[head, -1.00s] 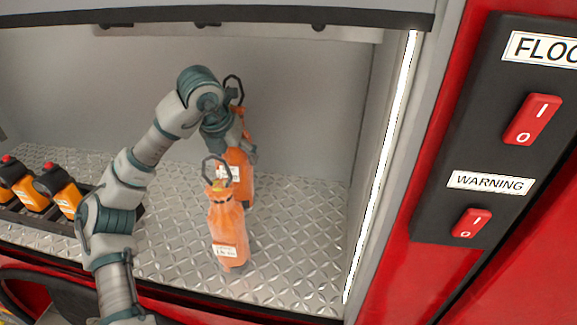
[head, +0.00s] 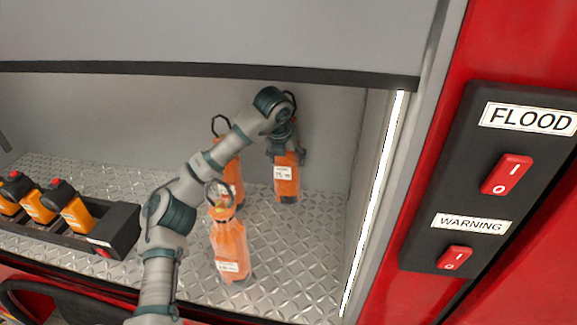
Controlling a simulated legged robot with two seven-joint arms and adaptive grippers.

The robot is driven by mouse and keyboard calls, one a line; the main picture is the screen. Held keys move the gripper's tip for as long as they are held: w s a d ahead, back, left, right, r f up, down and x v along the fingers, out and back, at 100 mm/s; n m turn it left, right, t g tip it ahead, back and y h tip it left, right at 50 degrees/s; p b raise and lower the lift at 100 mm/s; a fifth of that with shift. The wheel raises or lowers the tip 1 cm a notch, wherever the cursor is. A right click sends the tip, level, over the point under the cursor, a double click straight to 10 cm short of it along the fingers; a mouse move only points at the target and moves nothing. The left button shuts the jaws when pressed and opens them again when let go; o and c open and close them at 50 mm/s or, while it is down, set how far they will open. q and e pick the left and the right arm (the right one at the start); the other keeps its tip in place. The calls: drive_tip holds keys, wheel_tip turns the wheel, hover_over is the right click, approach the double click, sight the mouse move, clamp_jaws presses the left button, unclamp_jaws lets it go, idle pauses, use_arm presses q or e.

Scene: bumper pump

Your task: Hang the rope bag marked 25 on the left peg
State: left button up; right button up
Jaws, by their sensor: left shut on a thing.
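My left gripper (head: 287,150) is shut on the upper part of an orange rope bag (head: 287,188) in the head view. The held bag hangs upright near the back wall, right of the other bags. Its white label is too small to read surely, and a dark loop shows behind my wrist. A second orange bag (head: 233,178) stands at its left, partly hidden by my forearm. A third orange bag (head: 231,248) with a dark loop on top stands nearer the front. No peg is visible now. My right gripper is out of view.
A black tray (head: 122,228) with several orange-and-black devices (head: 73,210) stands at the left. A dark beam (head: 200,70) crosses above the compartment. A light strip (head: 375,200) and red switch panel (head: 480,205) are at the right. The tread-plate floor (head: 295,260) is clear front right.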

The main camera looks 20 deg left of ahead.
use_arm(q)
drive_tip(key=shift+a+f, duration=0.1)
drive_tip(key=shift+a, duration=0.1)
wheel_tip(320, 180, down, 3)
drive_tip(key=shift+r+p, duration=0.2)
drive_tip(key=shift+p, duration=0.65)
drive_tip(key=shift+f, duration=0.2)
drive_tip(key=shift+w+d+f, duration=0.15)
drive_tip(key=shift+d, duration=0.2)
drive_tip(key=shift+f, duration=0.15)
drive_tip(key=o, duration=1.8)
drive_tip(key=shift+a, duration=0.2)
drive_tip(key=shift+f, duration=0.15)
